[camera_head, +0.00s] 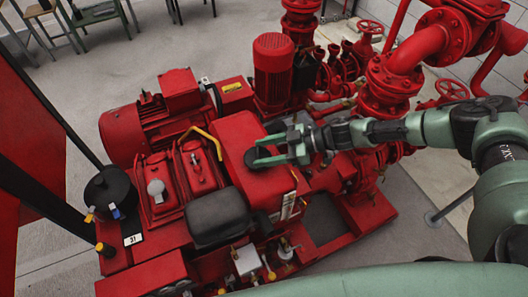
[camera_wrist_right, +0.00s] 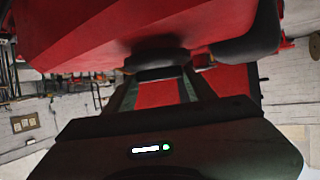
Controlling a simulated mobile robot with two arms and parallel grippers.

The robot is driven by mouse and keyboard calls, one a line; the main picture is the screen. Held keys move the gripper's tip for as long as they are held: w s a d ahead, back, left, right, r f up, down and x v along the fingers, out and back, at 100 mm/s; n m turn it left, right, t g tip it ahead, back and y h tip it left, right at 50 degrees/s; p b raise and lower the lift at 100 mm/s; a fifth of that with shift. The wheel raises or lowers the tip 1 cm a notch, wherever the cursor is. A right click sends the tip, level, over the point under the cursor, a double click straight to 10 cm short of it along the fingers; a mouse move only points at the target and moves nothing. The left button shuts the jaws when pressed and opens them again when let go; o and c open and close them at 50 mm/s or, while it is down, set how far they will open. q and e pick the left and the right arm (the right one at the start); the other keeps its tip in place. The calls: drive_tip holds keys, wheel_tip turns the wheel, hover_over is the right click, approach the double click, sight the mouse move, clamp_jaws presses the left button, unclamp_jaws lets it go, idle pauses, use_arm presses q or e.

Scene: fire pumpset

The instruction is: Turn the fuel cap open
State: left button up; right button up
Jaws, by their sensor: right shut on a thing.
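The dark round fuel cap (camera_head: 255,154) sits on top of the red tank (camera_head: 240,129) in the middle of the pumpset. My right gripper (camera_head: 259,152) reaches in from the right, and its two green fingers lie one on each side of the cap. It is shut on the cap. In the right wrist view the dark cap (camera_wrist_right: 157,53) shows at the fingertips, against the red tank surface (camera_wrist_right: 110,25). The fingers partly hide the cap, so its turn angle cannot be told. My left gripper is not in view.
A red motor (camera_head: 273,72) stands upright behind the tank, with red pipes and valves (camera_head: 400,75) to the right. A black seat-like block (camera_head: 216,217) is in front of the tank. A black canister (camera_head: 110,192) stands at left.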

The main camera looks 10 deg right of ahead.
drive_tip(key=shift+w+f+n+g+b, duration=0.15)
drive_tip(key=shift+w+n+g+b, duration=0.15)
drive_tip(key=shift+n+g, duration=0.2)
drive_tip(key=n+g+b, duration=0.3)
drive_tip(key=g+b, duration=0.1)
drive_tip(key=shift+w+y+b, duration=0.1)
drive_tip(key=shift+y+b, duration=0.2)
drive_tip(key=shift+n+g+b, duration=0.7)
drive_tip(key=shift+n+b, duration=0.05)
drive_tip(key=shift+n, duration=0.05)
drive_tip(key=o, duration=1.4)
drive_tip(key=shift+a, duration=0.1)
